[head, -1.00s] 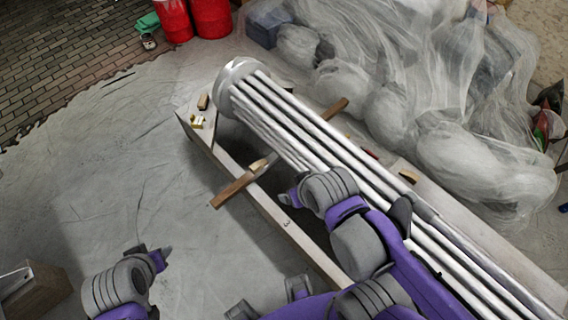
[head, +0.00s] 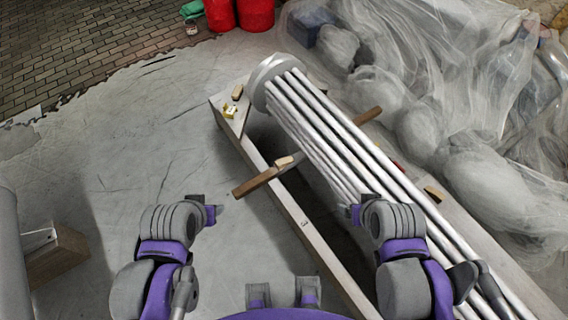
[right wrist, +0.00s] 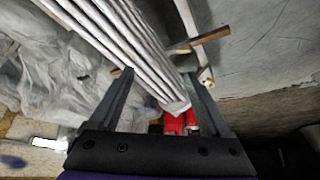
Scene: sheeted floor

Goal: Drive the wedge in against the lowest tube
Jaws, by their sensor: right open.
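A bundle of long pale tubes (head: 318,125) runs diagonally over a wooden frame in the head view. A brown crossbar (head: 254,183) passes under the tubes. A small light wooden wedge (head: 284,161) lies on the crossbar, left of the lowest tube, with a gap between them. My left gripper (head: 217,212) is beside the crossbar's near end; its jaw opening cannot be made out. My right gripper (head: 350,212) is open and empty, near the tubes' left side.
A long wooden rail (head: 290,212) borders the tubes. Small blocks lie on the frame at the top end (head: 237,91) and right side (head: 432,193). Plastic sheeting (head: 430,130) covers the right. A wooden box (head: 58,258) stands left. Floor between is clear.

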